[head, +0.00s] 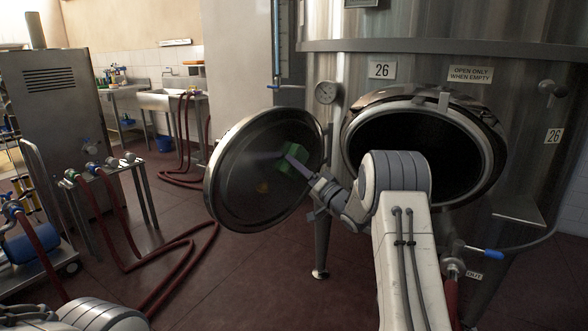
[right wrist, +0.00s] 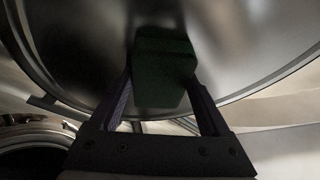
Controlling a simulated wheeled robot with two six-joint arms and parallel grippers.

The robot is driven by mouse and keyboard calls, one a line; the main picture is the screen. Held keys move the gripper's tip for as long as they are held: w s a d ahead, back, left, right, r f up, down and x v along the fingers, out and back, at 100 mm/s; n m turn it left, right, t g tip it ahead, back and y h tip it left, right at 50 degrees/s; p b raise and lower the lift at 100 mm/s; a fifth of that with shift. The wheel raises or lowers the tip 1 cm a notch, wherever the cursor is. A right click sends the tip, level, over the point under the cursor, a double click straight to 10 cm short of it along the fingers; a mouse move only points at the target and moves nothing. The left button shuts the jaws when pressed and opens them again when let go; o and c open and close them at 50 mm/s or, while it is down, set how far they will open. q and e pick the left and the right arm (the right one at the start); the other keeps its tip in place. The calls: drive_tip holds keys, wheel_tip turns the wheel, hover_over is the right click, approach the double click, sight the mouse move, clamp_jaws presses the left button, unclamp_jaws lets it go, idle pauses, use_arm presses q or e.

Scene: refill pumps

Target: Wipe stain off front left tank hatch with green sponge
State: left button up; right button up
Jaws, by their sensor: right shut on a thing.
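The round steel hatch door (head: 240,190) of the large tank (head: 425,70) hangs open to the left of the dark hatch opening (head: 425,150). A small brownish stain (head: 262,187) shows on the door's inner face. My right gripper (head: 295,160) is shut on the green sponge (head: 283,164), which is at the door's inner face, above and right of the stain. In the right wrist view the sponge (right wrist: 163,72) sits between both fingers against the steel door (right wrist: 235,50); whether it touches is hard to tell. The stain is not visible there. My left gripper is out of view.
A pump stand (head: 105,172) with red hoses (head: 150,238) stands at the left, and hoses lie across the floor. A gauge (head: 326,92) sits on the tank above the door. A blue-handled valve (head: 487,253) sticks out low on the tank. A sink (head: 170,100) is at the back.

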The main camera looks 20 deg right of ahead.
sight(290, 170)
drive_tip(key=shift+d, duration=0.15)
drive_tip(key=shift+s+a, duration=0.6)
drive_tip(key=shift+a, duration=0.2)
drive_tip(key=shift+s+a, duration=0.6)
drive_tip(key=shift+a, duration=0.15)
drive_tip(key=shift+s+a+b, duration=0.35)
drive_tip(key=shift+s+a, duration=0.65)
drive_tip(key=shift+a, duration=0.65)
drive_tip(key=shift+s+a+b, duration=0.3)
drive_tip(key=shift+s+a, duration=0.65)
drive_tip(key=shift+a, duration=0.7)
drive_tip(key=shift+s+a+b, duration=0.35)
drive_tip(key=shift+s+a, duration=0.65)
drive_tip(key=shift+a, duration=0.65)
drive_tip(key=shift+s+d+b, duration=0.2)
drive_tip(key=shift+s+d, duration=0.7)
drive_tip(key=shift+s, duration=0.35)
drive_tip(key=shift+s+d+b, duration=0.2)
drive_tip(key=shift+s+d, duration=0.7)
drive_tip(key=shift+s, duration=0.3)
drive_tip(key=shift+s+d, duration=0.45)
drive_tip(key=shift+s, duration=0.15)
drive_tip(key=shift+s+d, duration=0.4)
drive_tip(key=shift+s, duration=0.2)
